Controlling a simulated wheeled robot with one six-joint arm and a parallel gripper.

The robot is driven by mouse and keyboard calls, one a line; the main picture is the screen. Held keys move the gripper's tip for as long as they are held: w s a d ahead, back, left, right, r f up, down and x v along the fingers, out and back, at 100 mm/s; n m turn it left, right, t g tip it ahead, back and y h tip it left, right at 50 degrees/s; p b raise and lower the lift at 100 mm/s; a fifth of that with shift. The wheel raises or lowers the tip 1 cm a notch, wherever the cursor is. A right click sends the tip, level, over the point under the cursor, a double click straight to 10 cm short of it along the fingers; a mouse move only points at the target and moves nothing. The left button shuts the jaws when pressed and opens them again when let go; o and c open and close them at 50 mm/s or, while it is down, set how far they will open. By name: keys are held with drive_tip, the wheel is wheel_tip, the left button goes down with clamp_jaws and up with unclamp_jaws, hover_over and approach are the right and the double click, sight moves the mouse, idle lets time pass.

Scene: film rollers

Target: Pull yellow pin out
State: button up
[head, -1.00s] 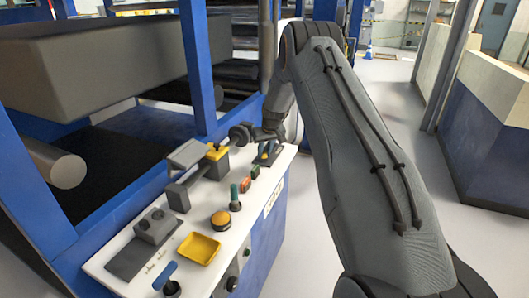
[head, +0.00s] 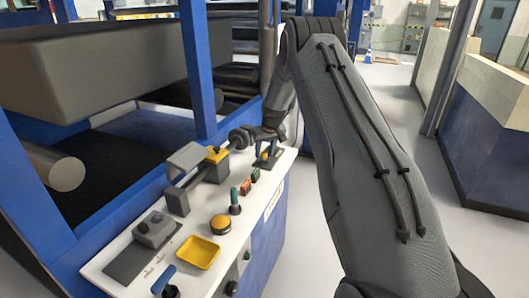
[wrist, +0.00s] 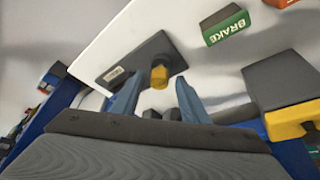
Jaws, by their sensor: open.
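The yellow pin (wrist: 160,75) stands in a dark grey mount (wrist: 118,68) in the wrist view, with only its faceted head and short upper part showing. My gripper (wrist: 158,84) is open, its two blue fingers on either side of the pin with visible gaps. I cannot tell whether the fingers reach down to its level. In the head view my gripper (head: 267,153) points down over the far end of the white panel.
A grey block with a yellow top (head: 216,155) stands close beside my gripper. Blue machine posts (head: 197,70) rise behind.

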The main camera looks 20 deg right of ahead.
drive_tip(key=shift+r, duration=0.1)
drive_tip(key=b+v, duration=0.2)
drive_tip(key=v, duration=0.5)
drive_tip(key=shift+s+r, duration=0.2)
drive_tip(key=shift+r, duration=0.05)
